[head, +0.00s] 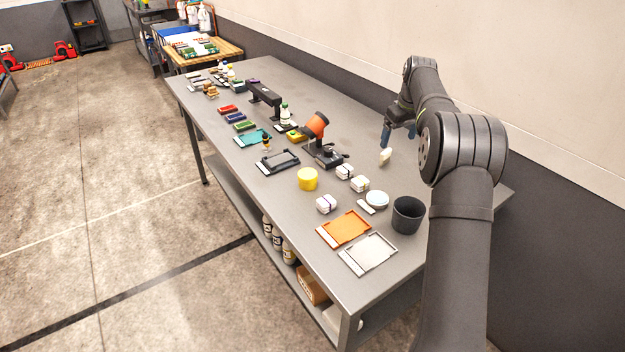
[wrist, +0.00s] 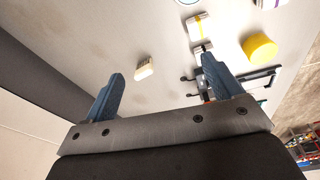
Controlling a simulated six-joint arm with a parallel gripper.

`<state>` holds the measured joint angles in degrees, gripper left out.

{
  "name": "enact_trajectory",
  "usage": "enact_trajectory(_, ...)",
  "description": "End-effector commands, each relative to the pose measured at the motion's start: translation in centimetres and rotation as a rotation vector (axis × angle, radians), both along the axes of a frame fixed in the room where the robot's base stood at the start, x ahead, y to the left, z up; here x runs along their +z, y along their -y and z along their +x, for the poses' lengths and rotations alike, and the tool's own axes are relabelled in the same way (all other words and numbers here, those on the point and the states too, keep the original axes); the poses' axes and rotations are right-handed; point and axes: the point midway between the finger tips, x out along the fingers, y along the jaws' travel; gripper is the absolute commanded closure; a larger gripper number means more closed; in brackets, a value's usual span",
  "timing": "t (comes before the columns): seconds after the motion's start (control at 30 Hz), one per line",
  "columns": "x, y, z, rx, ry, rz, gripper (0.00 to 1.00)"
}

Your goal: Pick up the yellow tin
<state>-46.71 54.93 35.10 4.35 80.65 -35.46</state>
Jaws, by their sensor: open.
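The yellow tin (head: 308,179) is a short round cylinder standing on the grey table, left of the small white blocks in the head view. In the wrist view the yellow tin (wrist: 259,47) shows at the upper right, beyond the right finger. My gripper (head: 386,136) hangs above the table's wall side, to the right of the tin and well apart from it. In the wrist view my gripper (wrist: 163,90) has its two blue fingers spread wide with nothing between them.
A small cream brush-like object (head: 386,156) lies below my gripper. A black stand with an orange head (head: 316,125) rises behind the tin.

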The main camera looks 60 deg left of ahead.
Motion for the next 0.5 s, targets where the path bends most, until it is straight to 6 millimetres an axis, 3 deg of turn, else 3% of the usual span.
enact_trajectory(0.03, 0.0, -3.4, -3.1, 0.061, -0.005, -0.007, 0.15)
enact_trajectory(0.2, 0.4, -10.8, -12.2, 0.219, -0.021, -0.033, 0.15)
enact_trajectory(0.33, 0.6, -13.9, -17.3, 0.299, -0.027, -0.048, 0.15)
enact_trajectory(0.5, 0.4, -15.4, -20.2, 0.341, -0.031, -0.058, 0.15)
